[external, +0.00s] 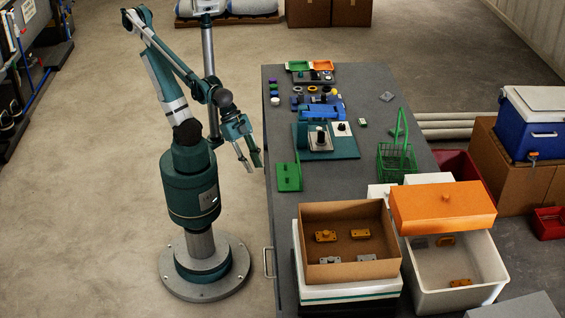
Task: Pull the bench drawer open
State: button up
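The bench (370,115) is a long dark grey table, and my arm stands on the floor to its left. A pale metal bar handle (267,263) is on the bench's left side, near the front. The drawer front is seen too steeply to make out, and I see no clear gap around it. My gripper (253,168) points down beside the bench's left edge, well behind the handle and apart from it. Its two fingers are spread with nothing visible between them.
A cardboard box (325,212) with several small parts stands on the bench's front end, beside a white bin (480,262) with an orange lid (440,212). A green wire basket (397,160) stands behind.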

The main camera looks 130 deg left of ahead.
jog(key=w+d+f+m+g+p, duration=0.15)
jog(key=w+d, duration=0.25)
jog(key=w, duration=0.4)
jog(key=m+g+y+p, duration=0.2)
jog(key=m+g, duration=0.1)
jog(key=m, duration=0.4)
send_near(265, 262)
jog(key=shift+w+n, duration=0.2)
jog(key=shift+n, duration=0.05)
jog(key=shift+f, duration=0.1)
jog(key=shift+b+x, duration=0.95)
jog(key=shift+x, duration=2.9)
jog(key=shift+s, duration=0.1)
grip_shut()
